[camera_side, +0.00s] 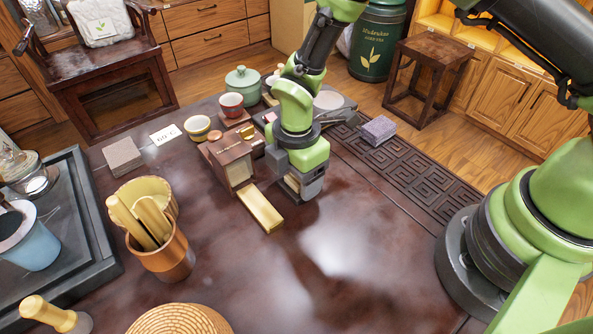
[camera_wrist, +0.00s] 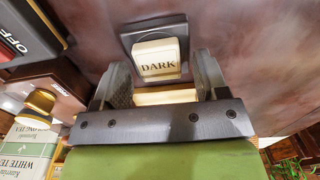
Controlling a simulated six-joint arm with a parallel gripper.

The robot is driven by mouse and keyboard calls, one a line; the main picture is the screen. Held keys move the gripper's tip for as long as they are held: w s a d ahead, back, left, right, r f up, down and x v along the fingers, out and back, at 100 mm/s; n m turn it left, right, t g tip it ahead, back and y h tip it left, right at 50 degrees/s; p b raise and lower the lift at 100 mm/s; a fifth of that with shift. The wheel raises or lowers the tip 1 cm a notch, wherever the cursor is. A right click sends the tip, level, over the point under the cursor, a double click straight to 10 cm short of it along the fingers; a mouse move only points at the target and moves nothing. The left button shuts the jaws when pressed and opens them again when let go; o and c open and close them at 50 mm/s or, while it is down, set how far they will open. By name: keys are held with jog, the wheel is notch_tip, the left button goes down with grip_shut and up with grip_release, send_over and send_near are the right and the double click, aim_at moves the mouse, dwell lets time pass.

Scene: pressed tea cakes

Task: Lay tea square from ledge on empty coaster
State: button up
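My gripper (camera_side: 303,194) points down beside a small dark wooden box with a pale golden ledge (camera_side: 262,210) sticking out at its front. The ledge looks bare in the side view. In the wrist view my gripper (camera_wrist: 165,90) has its fingers apart, with a pale tea square (camera_wrist: 166,97) spanning the gap between them. Only a narrow strip of it shows. Past the fingertips, a cream block marked DARK (camera_wrist: 157,60) sits on a dark rounded-corner coaster (camera_wrist: 128,40). My arm hides that spot in the side view. I see no empty coaster clearly.
The wooden box (camera_side: 226,158) stands close left of my gripper. Cups (camera_side: 231,104) and a green lidded pot (camera_side: 243,80) are behind. A copper holder (camera_side: 168,258) with wooden tools stands front left. The front middle of the table is clear.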

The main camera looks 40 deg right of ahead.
jog(key=s+d+r+m+t+y, duration=0.1)
jog(key=d+r+m, duration=0.15)
jog(key=r, duration=0.75)
jog(key=s+d+r+m+t, duration=0.1)
jog(key=r+m, duration=0.2)
jog(key=r, duration=0.8)
jog(key=s+d+r+m+t, duration=0.2)
jog(key=s+d+r+m, duration=0.2)
jog(key=s+m, duration=0.3)
jog(key=s+d+r+m+t+y, duration=0.1)
jog(key=s+d+r+m+t, duration=0.2)
jog(key=s+m, duration=0.4)
jog(key=shift+s+d+r+m, duration=0.15)
jog(key=shift+d+r+m, duration=0.45)
jog(key=shift+m, duration=0.85)
jog(key=shift+a+r, duration=0.15)
jog(key=shift+a, duration=0.05)
